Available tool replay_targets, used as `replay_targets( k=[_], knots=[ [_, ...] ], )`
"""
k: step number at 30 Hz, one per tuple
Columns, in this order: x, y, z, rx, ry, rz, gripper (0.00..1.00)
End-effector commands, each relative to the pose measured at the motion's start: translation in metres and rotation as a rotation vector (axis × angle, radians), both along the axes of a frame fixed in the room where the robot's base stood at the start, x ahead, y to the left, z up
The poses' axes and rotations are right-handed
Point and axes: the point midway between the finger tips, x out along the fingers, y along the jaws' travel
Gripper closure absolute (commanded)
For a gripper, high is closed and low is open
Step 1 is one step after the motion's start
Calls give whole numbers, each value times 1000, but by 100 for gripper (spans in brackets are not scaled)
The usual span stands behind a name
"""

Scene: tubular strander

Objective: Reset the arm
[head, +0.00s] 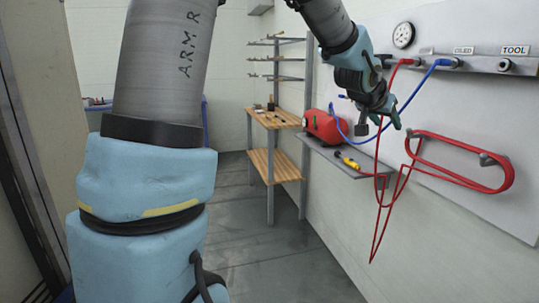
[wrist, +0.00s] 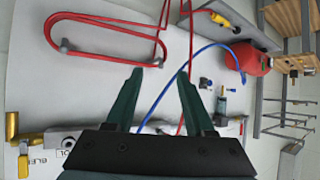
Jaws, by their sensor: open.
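My gripper (head: 378,124) is open, at the lower end of my raised arm in the upper right of the head view. It hangs in front of the wall panel, left of the TOOL fitting. In the wrist view, its two dark green fingers (wrist: 160,73) are spread apart. A blue hose (wrist: 190,65) and a red hose (wrist: 188,90) cross the view between or behind them. I cannot tell whether a finger touches a hose. Nothing is clearly held. My grey and light blue arm links hide much of the head view's left side.
The wall panel (head: 450,185) carries a gauge (head: 403,35), hose fittings and a coiled red hose (head: 460,162). A grey shelf (head: 350,168) below holds a red tank (head: 324,126) and a yellow tool. A wooden bench (head: 273,118) stands behind. The grey floor (head: 265,255) looks clear.

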Motion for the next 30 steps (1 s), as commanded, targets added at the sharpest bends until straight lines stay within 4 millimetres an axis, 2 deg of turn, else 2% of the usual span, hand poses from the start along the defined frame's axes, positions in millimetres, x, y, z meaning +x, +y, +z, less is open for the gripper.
replay_targets(
  k=[1, 5, 6, 8, 12, 15, 18, 22, 25, 30],
  knots=[
    [6, 34, -19, 48, 40, 58, 46],
    [8, 118, -65, 157, 158, 195, 46],
    [5, 144, -78, 185, 198, 238, 46],
    [-4, 183, -97, 229, 263, 303, 46],
    [-39, 270, -137, 310, 433, 452, 46],
    [-74, 319, -159, 346, 558, 545, 46],
    [-108, 353, -174, 364, 664, 616, 46],
    [-138, 376, -185, 372, 755, 671, 46],
    [-148, 382, -188, 374, 784, 687, 46],
    [-148, 382, -188, 374, 784, 687, 46]
  ],
)
